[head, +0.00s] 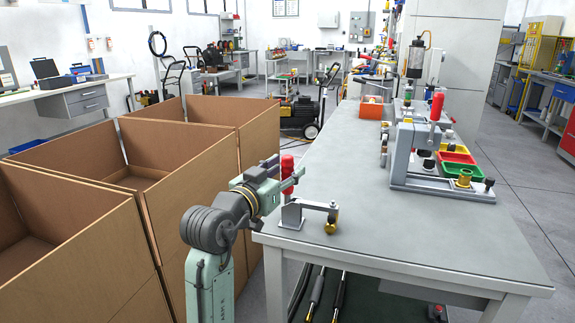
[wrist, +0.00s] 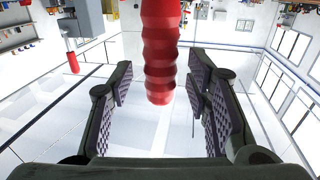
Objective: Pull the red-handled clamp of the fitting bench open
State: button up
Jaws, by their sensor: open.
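The clamp's red handle (head: 288,175) stands upright at the near left corner of the bench. Its grey metal base and arm (head: 294,213) sit on the bench top, with a brass-coloured piece (head: 331,222) under the arm's end. My gripper (head: 292,178) is at the handle's height, its fingers beside the handle. In the wrist view the red ribbed handle (wrist: 159,55) lies between the two open, padded fingers of my gripper (wrist: 160,100). There is a gap on both sides, and I see no contact. The clamp's base is hidden in the wrist view.
The grey bench top (head: 330,170) is clear around the clamp. A second fixture with a red handle (head: 437,106) and coloured trays stands farther right. Tall cardboard boxes (head: 190,200) stand close on the left of my arm.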

jog(key=shift+x, duration=0.8)
jog(key=shift+c, duration=0.3)
grip_shut()
